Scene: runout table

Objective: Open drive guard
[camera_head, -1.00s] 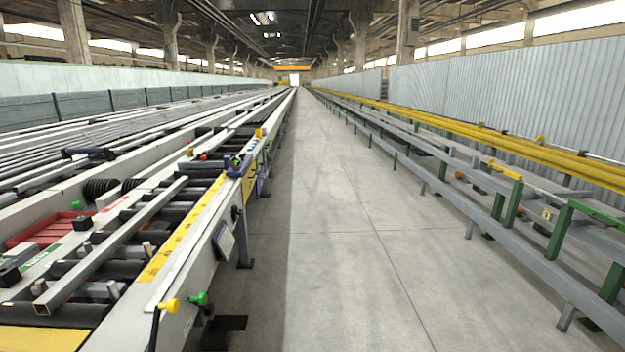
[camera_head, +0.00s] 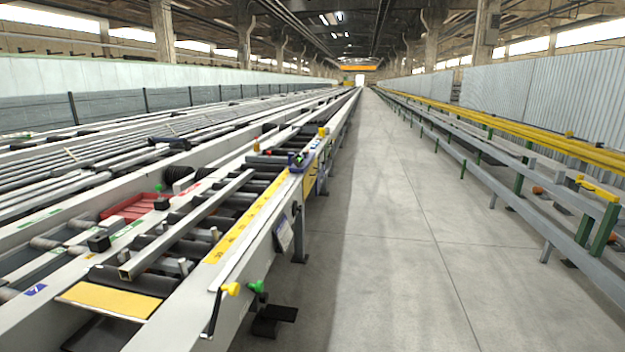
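The runout table (camera_head: 262,245) runs from the lower left into the distance, with dark rollers (camera_head: 150,278) and a square metal tube (camera_head: 190,222) lying over them. I cannot tell for certain which part is the drive guard. A flat yellow plate (camera_head: 108,299) lies at the near end of the rollers. A yellow panel (camera_head: 310,182) is on the table's aisle side, farther along, below a blue-purple device (camera_head: 298,161). A yellow knob (camera_head: 231,289) and a green knob (camera_head: 257,287) stick out at the near side. Neither of my grippers is in view.
A red tray (camera_head: 133,207) sits among the rollers. A dark foot (camera_head: 272,319) juts into the aisle. The concrete aisle (camera_head: 385,240) is clear. On the right stand a grey rail (camera_head: 490,188) on green posts and yellow rails (camera_head: 520,133).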

